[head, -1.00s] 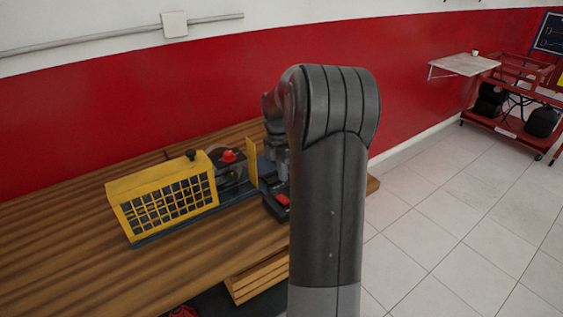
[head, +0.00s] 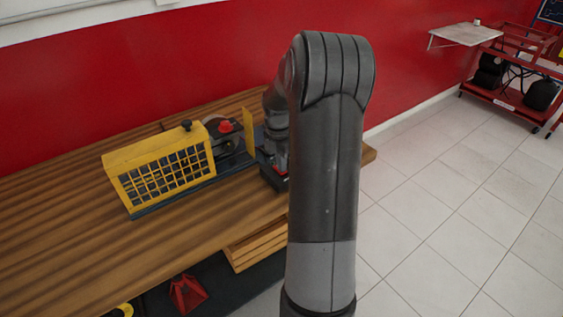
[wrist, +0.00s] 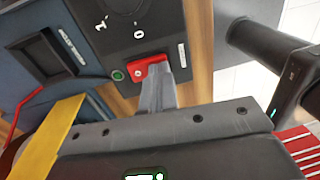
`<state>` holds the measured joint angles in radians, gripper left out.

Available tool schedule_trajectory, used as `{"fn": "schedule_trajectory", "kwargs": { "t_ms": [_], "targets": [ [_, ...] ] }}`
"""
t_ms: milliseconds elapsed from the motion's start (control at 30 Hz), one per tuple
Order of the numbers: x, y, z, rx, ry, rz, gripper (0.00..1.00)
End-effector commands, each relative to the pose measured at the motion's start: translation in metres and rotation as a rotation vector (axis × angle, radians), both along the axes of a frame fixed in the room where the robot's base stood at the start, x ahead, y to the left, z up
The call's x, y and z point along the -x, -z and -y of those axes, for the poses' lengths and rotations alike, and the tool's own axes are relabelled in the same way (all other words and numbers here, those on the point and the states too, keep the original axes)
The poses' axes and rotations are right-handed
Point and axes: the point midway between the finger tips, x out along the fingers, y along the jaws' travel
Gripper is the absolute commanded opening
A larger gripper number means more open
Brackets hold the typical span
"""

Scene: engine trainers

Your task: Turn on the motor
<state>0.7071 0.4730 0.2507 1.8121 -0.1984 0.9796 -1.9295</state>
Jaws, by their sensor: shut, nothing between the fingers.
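My gripper (wrist: 157,72) is shut and empty. Its fingertips are at the red part and cover some of it; I cannot tell whether they touch.
The wooden bench (head: 60,225) has clear room left of the trainer. A red bin (head: 187,293) is below it. A red cart (head: 505,105) and a small wall table (head: 465,34) stand far right. The tiled floor (head: 440,215) between is free.

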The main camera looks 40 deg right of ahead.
Motion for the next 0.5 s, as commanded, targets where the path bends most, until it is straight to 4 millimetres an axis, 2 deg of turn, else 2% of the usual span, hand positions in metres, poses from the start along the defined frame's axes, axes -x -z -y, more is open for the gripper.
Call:
{"fn": "schedule_trajectory", "kwargs": {
  "t_ms": [300, 500],
  "targets": [
    [0.0004, 0.0022, -0.0001, -0.001, 0.0, 0.013, 0.0],
    [-0.007, 0.0007, -0.0001, -0.001, -0.001, 0.015, 0.0]
  ]
}}
